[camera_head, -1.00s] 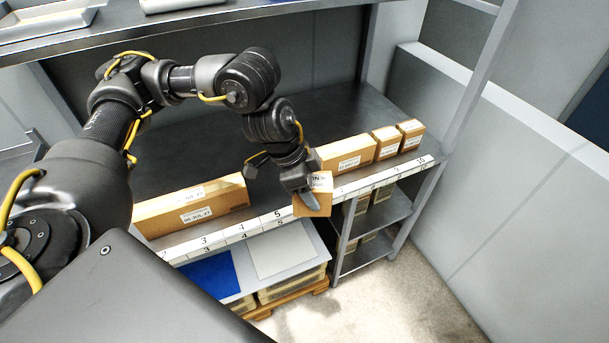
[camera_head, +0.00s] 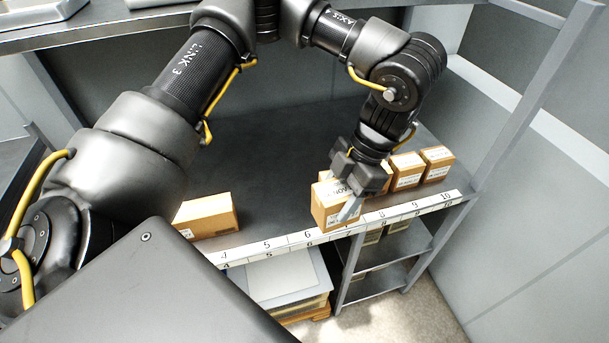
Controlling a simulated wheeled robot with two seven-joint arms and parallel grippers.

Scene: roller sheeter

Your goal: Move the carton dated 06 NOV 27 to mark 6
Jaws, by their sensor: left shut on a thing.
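A small orange-brown carton (camera_head: 324,213) with a white label is in my left gripper (camera_head: 352,197), at the shelf's front edge by marks 6 and 7. The gripper comes down from above, with a grey finger across the carton's near side. The date on its label is not fully readable. I cannot tell whether its base touches the shelf. Mark 6 (camera_head: 308,235) is on the white number strip, just left of the carton's lower front. My right gripper is not in view.
A long carton (camera_head: 207,216) lies on the shelf to the left. Two small cartons, one (camera_head: 406,173) and another (camera_head: 437,164), stand at the right by the higher marks. An upper shelf (camera_head: 110,30) and a right-hand post (camera_head: 530,95) bound the space. The shelf's middle (camera_head: 265,170) is clear.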

